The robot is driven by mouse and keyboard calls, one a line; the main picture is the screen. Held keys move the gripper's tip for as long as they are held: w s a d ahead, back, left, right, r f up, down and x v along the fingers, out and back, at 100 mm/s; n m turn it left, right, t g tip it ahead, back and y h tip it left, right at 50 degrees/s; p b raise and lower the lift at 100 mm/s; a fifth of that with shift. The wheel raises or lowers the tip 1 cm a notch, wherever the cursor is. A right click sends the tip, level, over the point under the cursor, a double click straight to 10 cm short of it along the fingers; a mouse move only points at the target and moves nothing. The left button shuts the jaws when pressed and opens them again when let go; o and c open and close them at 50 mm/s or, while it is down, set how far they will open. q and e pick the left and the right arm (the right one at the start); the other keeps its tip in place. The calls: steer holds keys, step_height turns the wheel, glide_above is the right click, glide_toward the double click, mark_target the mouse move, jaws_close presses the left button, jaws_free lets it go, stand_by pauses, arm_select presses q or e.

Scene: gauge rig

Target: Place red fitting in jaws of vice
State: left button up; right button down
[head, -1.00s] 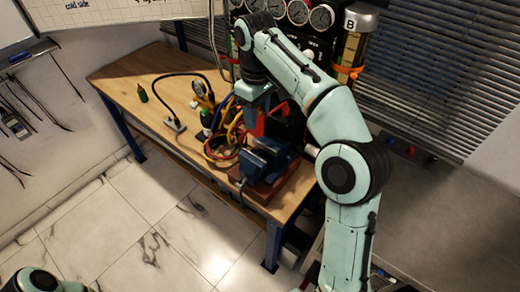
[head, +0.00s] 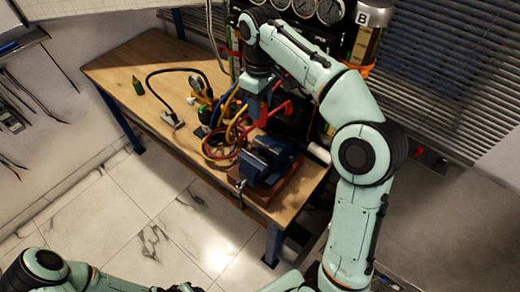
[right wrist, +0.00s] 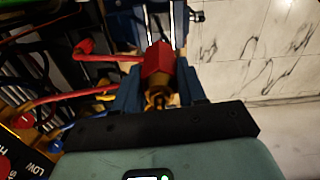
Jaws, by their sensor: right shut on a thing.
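My right gripper (head: 257,110) is shut on the red fitting (right wrist: 157,64), which sits between its dark blue fingers in the right wrist view, brass end toward the camera. A red arm of it sticks out to the left there. In the head view the red fitting (head: 283,108) shows partly beside the fingers, above the bench. The blue vice (head: 266,158) stands on a brown base at the bench's near right corner. The gripper is above and behind the vice, apart from it. The jaw gap is hard to make out. My left gripper is out of view.
Coiled red, yellow and blue hoses (head: 220,140) lie just left of the vice. A gauge panel (head: 300,15) and a cylinder marked B (head: 360,38) stand behind. The left part of the wooden bench (head: 135,65) is mostly clear.

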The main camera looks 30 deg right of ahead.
step_height(320, 180, down, 16)
steer(key=b, duration=0.3)
steer(key=shift+f, duration=0.25)
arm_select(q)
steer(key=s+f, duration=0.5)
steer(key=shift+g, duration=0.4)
arm_select(e)
steer(key=shift+f, duration=0.1)
